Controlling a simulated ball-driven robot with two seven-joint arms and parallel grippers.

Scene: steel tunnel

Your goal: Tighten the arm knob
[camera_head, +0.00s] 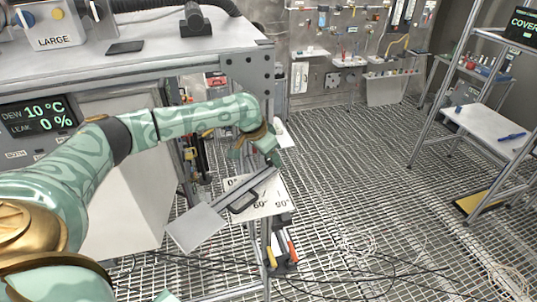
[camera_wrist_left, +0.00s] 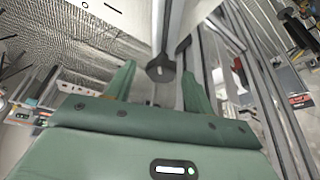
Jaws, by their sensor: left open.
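My left gripper (camera_head: 258,152) reaches in from the left and points down over the hinged metal arm (camera_head: 262,182). In the left wrist view its two green fingers (camera_wrist_left: 159,70) are spread apart. A dark round knob with a pale slot (camera_wrist_left: 160,68) shows between and beyond the fingertips; I cannot tell whether they touch it. In the head view the knob is mostly hidden by the gripper. The metal arm lies tilted over a white angle plate (camera_head: 270,205) marked 60° and 90°, with a grey flat panel (camera_head: 196,229) at its lower left end. My right gripper is not in view.
A steel bench (camera_head: 150,60) stands at the left, with a display panel (camera_head: 38,117) below. Tools with orange and yellow handles (camera_head: 280,254) hang below the plate. Cables (camera_head: 350,270) lie on the grated floor. A white shelf (camera_head: 490,125) stands right; the floor between is open.

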